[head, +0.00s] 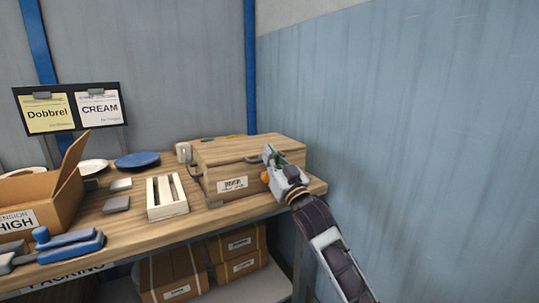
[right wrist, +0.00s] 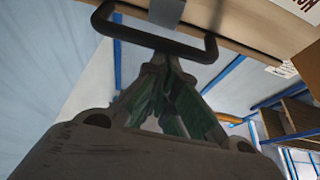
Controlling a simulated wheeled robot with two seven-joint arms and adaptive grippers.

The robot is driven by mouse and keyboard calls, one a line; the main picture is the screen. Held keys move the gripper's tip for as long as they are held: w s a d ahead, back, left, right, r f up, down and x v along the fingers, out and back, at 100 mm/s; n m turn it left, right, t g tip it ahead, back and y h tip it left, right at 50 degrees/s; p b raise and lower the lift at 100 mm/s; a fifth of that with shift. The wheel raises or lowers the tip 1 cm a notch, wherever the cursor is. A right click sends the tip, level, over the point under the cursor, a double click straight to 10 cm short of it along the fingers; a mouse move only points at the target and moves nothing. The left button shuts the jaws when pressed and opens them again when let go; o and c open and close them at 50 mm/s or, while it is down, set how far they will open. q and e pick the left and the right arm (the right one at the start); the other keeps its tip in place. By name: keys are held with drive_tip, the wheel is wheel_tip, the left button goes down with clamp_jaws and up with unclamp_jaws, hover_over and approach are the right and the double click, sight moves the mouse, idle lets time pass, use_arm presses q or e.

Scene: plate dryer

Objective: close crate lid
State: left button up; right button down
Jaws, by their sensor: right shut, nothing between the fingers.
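The wooden crate (head: 206,186) stands at the right end of the table, with a white label on its front. Its wooden lid (head: 250,149) lies flat across the top; I cannot tell whether it is fully seated. A dark handle (head: 238,160) runs along the front near the lid's edge. My right gripper (head: 269,154) is at the crate's front right, by the handle. In the right wrist view a dark bar handle (right wrist: 135,35) crosses just beyond the right gripper's fingertips (right wrist: 165,62), which are together and empty. My left gripper is out of view.
Left of the crate are a small slatted wooden box (head: 166,197), a mug (head: 184,152), a blue plate (head: 137,160) and an open cardboard box (head: 65,190). A blue tool (head: 70,243) lies at the front left. A blue wall (head: 400,120) stands close on the right.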

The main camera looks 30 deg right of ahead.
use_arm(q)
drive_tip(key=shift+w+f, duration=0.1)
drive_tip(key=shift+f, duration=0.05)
use_arm(e)
drive_tip(key=shift+f, duration=0.3)
